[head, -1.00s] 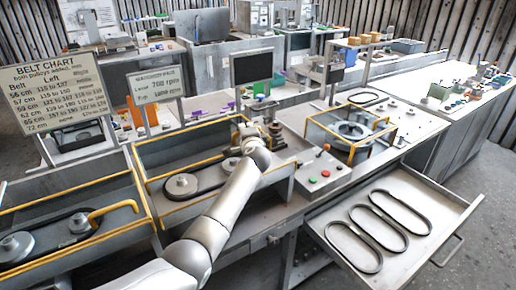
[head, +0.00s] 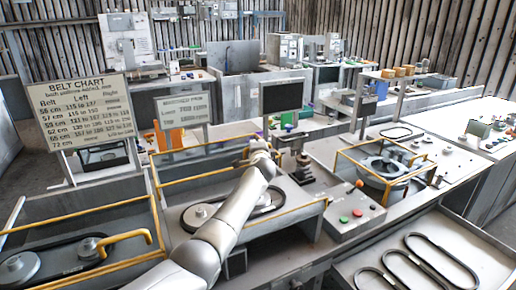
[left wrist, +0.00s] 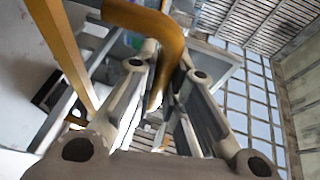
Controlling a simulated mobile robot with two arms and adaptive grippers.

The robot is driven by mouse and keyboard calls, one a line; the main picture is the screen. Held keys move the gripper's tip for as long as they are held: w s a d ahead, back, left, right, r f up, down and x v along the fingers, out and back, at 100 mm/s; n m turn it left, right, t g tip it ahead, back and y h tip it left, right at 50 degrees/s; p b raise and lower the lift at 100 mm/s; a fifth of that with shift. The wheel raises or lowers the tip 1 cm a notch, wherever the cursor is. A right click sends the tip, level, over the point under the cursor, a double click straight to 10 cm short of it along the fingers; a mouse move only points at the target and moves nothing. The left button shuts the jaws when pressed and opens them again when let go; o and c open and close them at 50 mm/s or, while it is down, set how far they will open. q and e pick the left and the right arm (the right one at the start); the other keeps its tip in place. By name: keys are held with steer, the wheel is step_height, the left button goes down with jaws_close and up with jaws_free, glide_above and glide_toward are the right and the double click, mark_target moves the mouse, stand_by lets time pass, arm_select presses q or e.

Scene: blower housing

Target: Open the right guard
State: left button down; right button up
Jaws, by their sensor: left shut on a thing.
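The right guard (head: 180,183) is a yellow-edged frame at the back of the middle belt bay in the head view. A dark belt and pulley (head: 200,213) show in the bay below it. My left gripper (head: 258,152) is at the guard's right end, and my arm crosses in front of the bay. In the left wrist view, a bent yellow handle (left wrist: 157,85) passes between the fingers of my left gripper (left wrist: 165,80), which are shut on it. My arm and hand hide the handle in the head view. My right gripper is not in view.
The left bay has its own yellow handle (head: 125,237). A belt chart sign (head: 83,105), a smaller sign (head: 183,108) and a dark monitor (head: 282,97) stand behind. A button panel (head: 350,210) is right of the bay. An open drawer with belts (head: 480,240) juts out front right.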

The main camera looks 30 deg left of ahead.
arm_select(q)
steer(key=c, duration=1.8)
jaws_free()
steer(key=shift+a+r, duration=0.15)
steer(key=shift+r, duration=0.1)
steer(key=shift+o, duration=0.2)
steer(key=shift+w+a+f, duration=0.1)
steer(key=shift+w+f, duration=0.05)
steer(key=shift+f, duration=0.1)
steer(key=v, duration=1.2)
steer(key=shift+f, duration=0.1)
